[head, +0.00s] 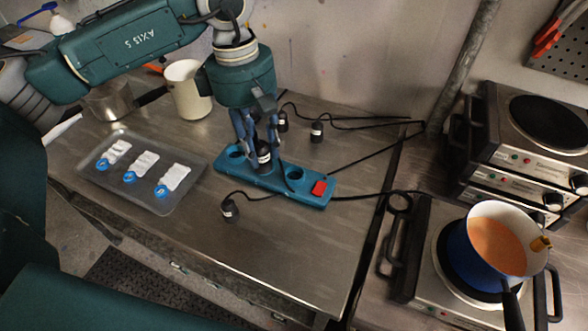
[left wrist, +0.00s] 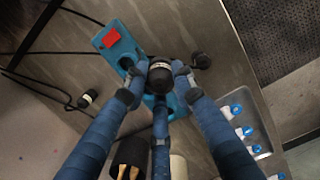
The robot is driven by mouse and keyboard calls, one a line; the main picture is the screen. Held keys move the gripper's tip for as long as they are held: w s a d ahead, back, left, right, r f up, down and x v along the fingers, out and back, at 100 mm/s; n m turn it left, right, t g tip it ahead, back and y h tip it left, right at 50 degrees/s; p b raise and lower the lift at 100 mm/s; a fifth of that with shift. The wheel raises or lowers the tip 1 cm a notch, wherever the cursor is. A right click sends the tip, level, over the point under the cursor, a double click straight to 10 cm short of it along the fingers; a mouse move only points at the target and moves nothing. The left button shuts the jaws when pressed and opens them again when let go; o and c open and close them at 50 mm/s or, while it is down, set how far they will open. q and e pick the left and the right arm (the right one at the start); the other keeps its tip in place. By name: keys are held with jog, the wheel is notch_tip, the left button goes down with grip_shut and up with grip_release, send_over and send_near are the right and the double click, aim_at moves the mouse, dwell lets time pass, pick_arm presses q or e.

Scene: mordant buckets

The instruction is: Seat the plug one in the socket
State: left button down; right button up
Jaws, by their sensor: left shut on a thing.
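The teal socket strip (head: 312,201) lies on the steel bench, with a red switch (head: 319,188) at its right end and round dark sockets, including a left one (head: 236,151) and a right one (head: 295,174). My left gripper (head: 258,156) is shut on a black plug with a pale band (head: 264,151), over the middle of the strip. In the left wrist view the held plug (left wrist: 160,75) sits between the fingers and hides the strip beneath it. I cannot tell whether it is in a socket or just above. My right gripper is not in view.
Other black plugs lie on the bench: one in front (head: 229,209), two behind (head: 317,131) (head: 283,121), with loose cables. A tray (head: 150,199) with blue-and-white items is left, a cream mug (head: 187,88) behind. A hot plate with an orange-filled pot (head: 497,245) is right.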

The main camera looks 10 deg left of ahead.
pick_arm(q)
jog(key=w+d+r+n+t+y, duration=0.15)
jog(key=w+r+n, duration=0.25)
jog(key=n, duration=0.7)
jog(key=w+d+r+n+t+h, duration=0.1)
jog(key=w+d+r+n, duration=0.25)
jog(key=n, duration=0.65)
jog(key=shift+g+y, duration=0.25)
jog(key=shift+g, duration=0.1)
notch_tip(320, 180, down, 19)
jog(key=p, duration=0.2)
jog(key=shift+a+f+p, duration=0.1)
jog(key=shift+p, duration=0.3)
jog(key=shift+f, duration=0.25)
jog(key=shift+f, duration=0.1)
